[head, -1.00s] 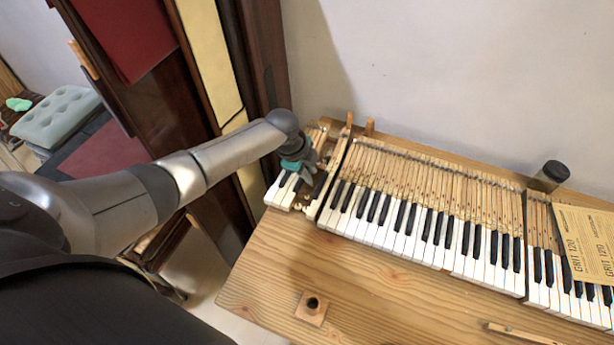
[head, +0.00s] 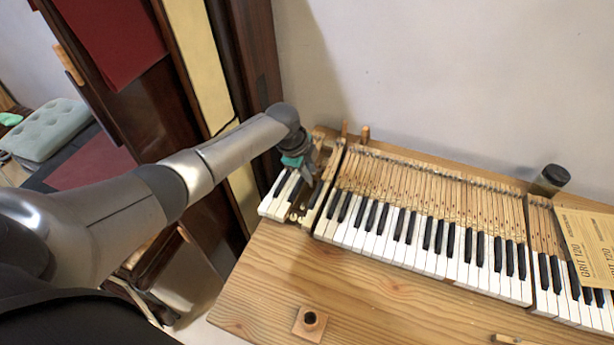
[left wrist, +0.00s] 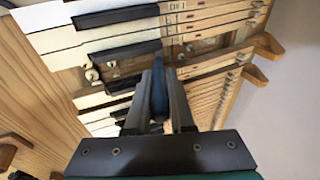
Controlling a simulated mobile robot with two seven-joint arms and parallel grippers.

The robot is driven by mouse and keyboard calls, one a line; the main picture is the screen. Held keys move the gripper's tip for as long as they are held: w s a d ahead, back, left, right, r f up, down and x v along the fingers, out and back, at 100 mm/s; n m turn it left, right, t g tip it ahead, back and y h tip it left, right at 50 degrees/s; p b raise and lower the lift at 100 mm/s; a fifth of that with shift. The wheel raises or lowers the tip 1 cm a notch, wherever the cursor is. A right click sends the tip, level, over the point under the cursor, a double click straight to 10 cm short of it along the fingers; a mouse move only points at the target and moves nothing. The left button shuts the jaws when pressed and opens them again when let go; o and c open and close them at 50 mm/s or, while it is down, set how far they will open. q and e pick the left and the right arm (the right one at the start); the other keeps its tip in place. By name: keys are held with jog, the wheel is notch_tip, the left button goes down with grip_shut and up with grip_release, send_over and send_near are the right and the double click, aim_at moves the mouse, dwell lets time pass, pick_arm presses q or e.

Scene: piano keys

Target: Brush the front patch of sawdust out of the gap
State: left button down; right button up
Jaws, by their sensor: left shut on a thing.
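My left gripper (head: 308,172) is over the gap (head: 300,205) between the short key block at the left end and the long keyboard. In the left wrist view my left gripper (left wrist: 158,75) is shut on a slim blue handle (left wrist: 158,95), seemingly the brush, pointing down into the gap. Its bristle end is hidden by the fingers. The gap (left wrist: 130,68) has a dark key lying along it. Small pale lumps (left wrist: 92,75) sit at the front end; I cannot tell whether they are sawdust or fittings. My right gripper is not in view.
White and black keys (head: 440,240) run rightward on the wooden bench (head: 255,285). Wooden posts (head: 344,128) stand behind the gap. The front bench is mostly clear.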

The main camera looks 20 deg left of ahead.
pick_arm(q)
jog(key=shift+w, duration=0.3)
jog(key=shift+r, duration=0.1)
jog(key=shift+r, duration=0.15)
notch_tip(320, 180, up, 7)
jog(key=p, duration=0.7)
jog(key=shift+r, duration=0.15)
